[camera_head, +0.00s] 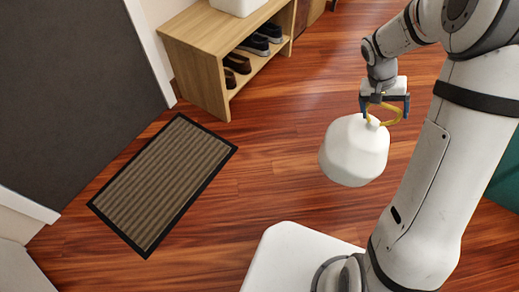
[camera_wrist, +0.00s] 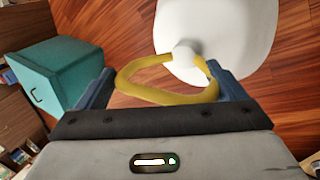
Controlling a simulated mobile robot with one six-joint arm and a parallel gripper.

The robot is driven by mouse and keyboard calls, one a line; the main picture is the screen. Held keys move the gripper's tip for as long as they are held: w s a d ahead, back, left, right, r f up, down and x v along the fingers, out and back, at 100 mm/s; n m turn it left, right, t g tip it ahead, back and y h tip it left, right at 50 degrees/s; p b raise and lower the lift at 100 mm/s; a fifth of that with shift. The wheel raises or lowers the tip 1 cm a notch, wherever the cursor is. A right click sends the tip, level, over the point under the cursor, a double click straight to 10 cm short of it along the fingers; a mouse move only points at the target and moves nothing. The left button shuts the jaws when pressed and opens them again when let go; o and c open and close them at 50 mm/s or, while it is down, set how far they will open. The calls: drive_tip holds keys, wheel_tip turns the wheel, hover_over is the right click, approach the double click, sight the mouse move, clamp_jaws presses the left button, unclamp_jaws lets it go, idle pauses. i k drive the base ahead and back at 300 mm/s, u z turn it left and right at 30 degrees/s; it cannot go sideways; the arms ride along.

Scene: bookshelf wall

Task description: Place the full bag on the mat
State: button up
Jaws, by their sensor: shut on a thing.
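The full bag (camera_head: 352,152) is white and rounded with a yellow loop handle at its top. It hangs in the air below my gripper (camera_head: 385,104), which is shut on the yellow handle. In the wrist view the bag (camera_wrist: 222,40) is at the top, and the yellow loop lies between the blue fingers of my gripper (camera_wrist: 165,88). The mat (camera_head: 163,183) is brown and ribbed with a dark border. It lies flat on the floor to the left of the bag, clear of it, with nothing on it.
A wooden shoe bench (camera_head: 192,76) with several shoes stands behind the mat, and a white object (camera_head: 238,4) sits on it. A dark door (camera_head: 75,80) is at left. A teal box (camera_wrist: 55,75) shows in the wrist view. The wooden floor (camera_head: 265,185) between mat and bag is clear.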

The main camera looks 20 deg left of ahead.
sight(189, 155)
drive_tip(key=z, duration=0.6)
drive_tip(key=i, duration=0.15)
drive_tip(key=u, duration=2.4)
drive_tip(key=i, duration=1)
drive_tip(key=z, duration=0.2)
